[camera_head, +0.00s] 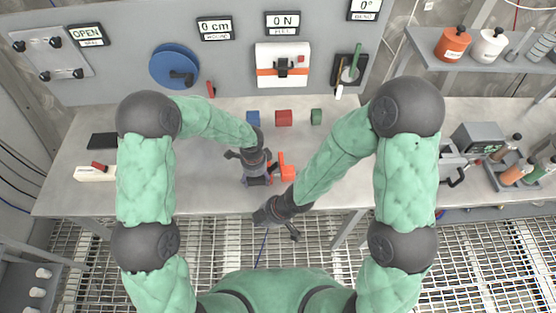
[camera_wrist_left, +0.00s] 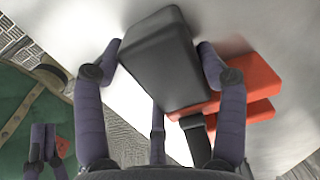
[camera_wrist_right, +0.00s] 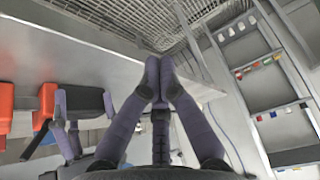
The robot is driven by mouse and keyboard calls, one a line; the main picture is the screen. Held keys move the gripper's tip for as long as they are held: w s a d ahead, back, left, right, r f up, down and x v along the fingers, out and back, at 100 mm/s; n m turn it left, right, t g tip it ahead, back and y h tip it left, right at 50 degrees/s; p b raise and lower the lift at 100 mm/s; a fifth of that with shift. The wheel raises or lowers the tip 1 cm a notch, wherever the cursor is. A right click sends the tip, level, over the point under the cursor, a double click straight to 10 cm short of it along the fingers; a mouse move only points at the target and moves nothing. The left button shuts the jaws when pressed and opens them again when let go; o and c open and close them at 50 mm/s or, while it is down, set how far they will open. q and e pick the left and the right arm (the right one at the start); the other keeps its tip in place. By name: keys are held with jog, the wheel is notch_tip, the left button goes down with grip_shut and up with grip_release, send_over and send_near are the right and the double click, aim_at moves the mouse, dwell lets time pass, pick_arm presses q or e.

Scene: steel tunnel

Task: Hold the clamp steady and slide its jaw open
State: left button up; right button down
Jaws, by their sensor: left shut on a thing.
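The clamp has a black body and orange-red parts (camera_head: 287,166) and sits near the front edge of the grey table. My left gripper (camera_head: 257,166) is shut on the clamp's black body. In the left wrist view its fingers (camera_wrist_left: 160,62) lie on either side of the black body (camera_wrist_left: 165,65), with the orange part (camera_wrist_left: 250,85) to the right. My right gripper (camera_wrist_right: 158,75) is shut and empty beyond the table's front edge, apart from the clamp. The orange parts (camera_wrist_right: 47,102) show at the left of the right wrist view. Fingers partly hide the clamp.
Blue, red (camera_head: 283,117) and green blocks lie behind the clamp on the table (camera_head: 225,195). A panel with a blue wheel (camera_head: 174,66) and displays stands at the back. Shelves with jars are at the right. Metal grating (camera_head: 215,240) lies in front.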

pick_arm(q)
jog(key=shift+s+f, duration=0.15)
pick_arm(e)
jog(key=w+d+r+m+t, duration=0.3)
jog(key=w+r+m, duration=0.2)
jog(key=r, duration=0.6)
jog(key=w+d+r+m+t, duration=0.25)
jog(key=w+r+m, duration=0.3)
jog(key=r, duration=0.55)
jog(key=n+g, duration=0.6)
jog(key=n, duration=0.4)
send_near(286, 166)
notch_tip(286, 166, up, 2)
jog(key=a, duration=0.2)
jog(key=shift+w+f+n+y, duration=0.65)
jog(key=shift+w+n+y, duration=0.35)
jog(key=shift+n, duration=0.35)
jog(key=shift+g, duration=0.35)
jog(key=x, duration=0.9)
jog(key=shift+f, duration=0.4)
